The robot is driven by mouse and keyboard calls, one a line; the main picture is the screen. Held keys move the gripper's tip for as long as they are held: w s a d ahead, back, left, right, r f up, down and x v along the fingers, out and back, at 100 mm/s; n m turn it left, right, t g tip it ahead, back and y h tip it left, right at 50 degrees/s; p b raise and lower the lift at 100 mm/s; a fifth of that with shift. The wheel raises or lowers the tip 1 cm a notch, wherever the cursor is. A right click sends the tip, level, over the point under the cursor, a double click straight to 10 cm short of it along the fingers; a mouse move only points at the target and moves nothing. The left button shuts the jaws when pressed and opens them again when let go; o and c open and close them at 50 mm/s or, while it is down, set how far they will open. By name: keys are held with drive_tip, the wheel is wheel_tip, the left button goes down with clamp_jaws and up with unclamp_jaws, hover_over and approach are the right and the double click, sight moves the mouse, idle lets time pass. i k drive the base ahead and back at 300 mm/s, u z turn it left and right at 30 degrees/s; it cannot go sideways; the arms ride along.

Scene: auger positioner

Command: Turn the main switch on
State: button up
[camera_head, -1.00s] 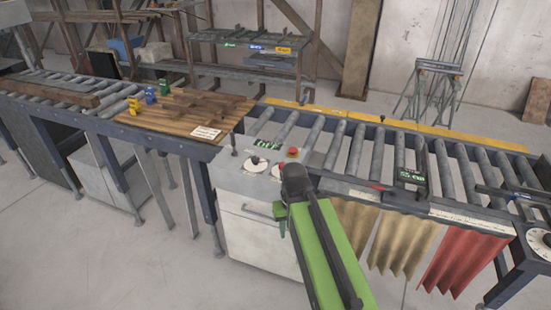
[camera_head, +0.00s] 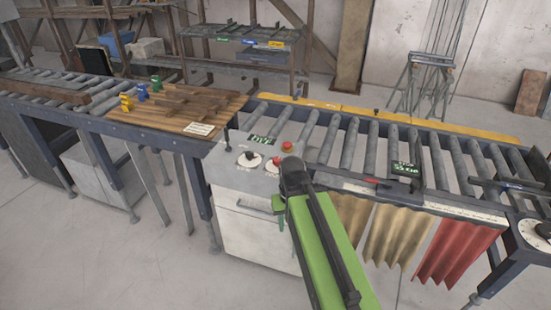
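A grey control panel (camera_head: 222,168) tops a white cabinet at the front of the roller line. It bears a round white dial with a dark knob (camera_head: 250,158), a second white dial (camera_head: 272,166) partly covered by my arm, and a red button (camera_head: 287,147). A dark display with green characters (camera_head: 262,140) is at its back. Which control is the main switch I cannot read. My green and black arm rises from the lower right, its dark joint in front of the panel's right side. My gripper's fingers do not show.
A wooden board (camera_head: 168,117) with small coloured blocks lies left of the panel. Rollers run right, with a small display (camera_head: 404,169) and hanging curtains (camera_head: 458,252) below. A large white dial (camera_head: 537,234) is at the right edge. Grey floor (camera_head: 120,262) is clear in front.

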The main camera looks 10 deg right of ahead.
sight(277, 160)
drive_tip(key=u, duration=5.85)
drive_tip(key=i, duration=0.1)
drive_tip(key=z, duration=2.75)
drive_tip(key=k, duration=1.2)
drive_tip(key=z, duration=0.75)
drive_tip(key=i, duration=1)
drive_tip(key=u, duration=0.1)
